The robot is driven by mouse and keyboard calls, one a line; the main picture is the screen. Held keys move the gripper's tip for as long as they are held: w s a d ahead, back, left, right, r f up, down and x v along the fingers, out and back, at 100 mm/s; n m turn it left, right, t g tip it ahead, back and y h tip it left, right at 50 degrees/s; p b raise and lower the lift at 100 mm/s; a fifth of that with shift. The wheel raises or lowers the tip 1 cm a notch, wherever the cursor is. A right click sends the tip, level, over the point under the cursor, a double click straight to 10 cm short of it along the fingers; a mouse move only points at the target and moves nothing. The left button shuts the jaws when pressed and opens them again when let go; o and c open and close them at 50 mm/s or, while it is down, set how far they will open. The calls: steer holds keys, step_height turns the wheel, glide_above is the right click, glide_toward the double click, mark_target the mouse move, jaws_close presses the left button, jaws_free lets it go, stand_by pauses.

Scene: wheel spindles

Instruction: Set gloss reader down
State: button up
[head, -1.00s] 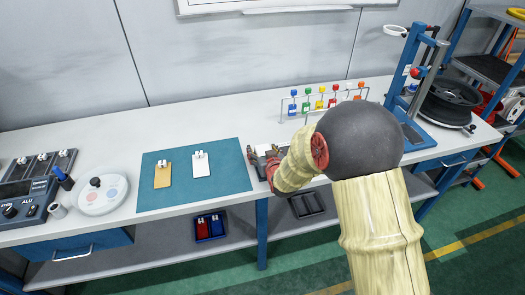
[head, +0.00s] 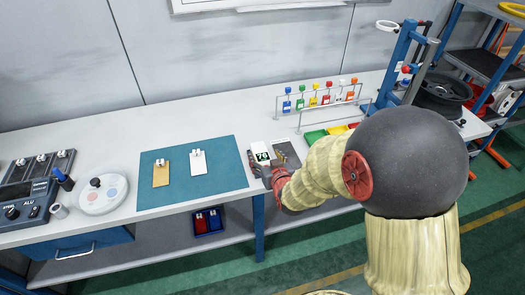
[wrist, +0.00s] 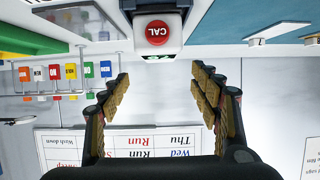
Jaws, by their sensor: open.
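The gloss reader (head: 262,154) is a white block with a lit display. It stands upright on a dark grey pad (head: 291,150) on the bench, just right of the teal mat. In the wrist view the gloss reader (wrist: 158,46) shows its red CAL button, at the top centre. My gripper (wrist: 160,82) is open, its two fingers wide apart with nothing between the tips. The reader lies just beyond the fingertips, and I see a gap to it. In the head view my gripper (head: 278,178) is at the pad's front edge, partly hidden by my wrist.
The teal mat (head: 222,182) holds a tan plate (head: 161,174) and a white plate (head: 198,167). Green and yellow trays (head: 314,137) lie to the right. A blue stand (head: 400,62) rises farther right.

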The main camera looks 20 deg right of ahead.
steer(key=shift+s+r, duration=0.15)
steer(key=shift+s, duration=0.15)
steer(key=s+r+g, duration=0.2)
steer(key=s+r, duration=0.3)
steer(key=s, duration=0.5)
steer(key=s+r+g, duration=0.3)
steer(key=s+r, duration=0.3)
steer(key=s, duration=0.4)
steer(key=s+r+g, duration=0.2)
steer(key=s+r, duration=0.3)
steer(key=s, duration=0.5)
steer(key=shift+r+g, duration=0.15)
steer(key=shift+g, duration=0.25)
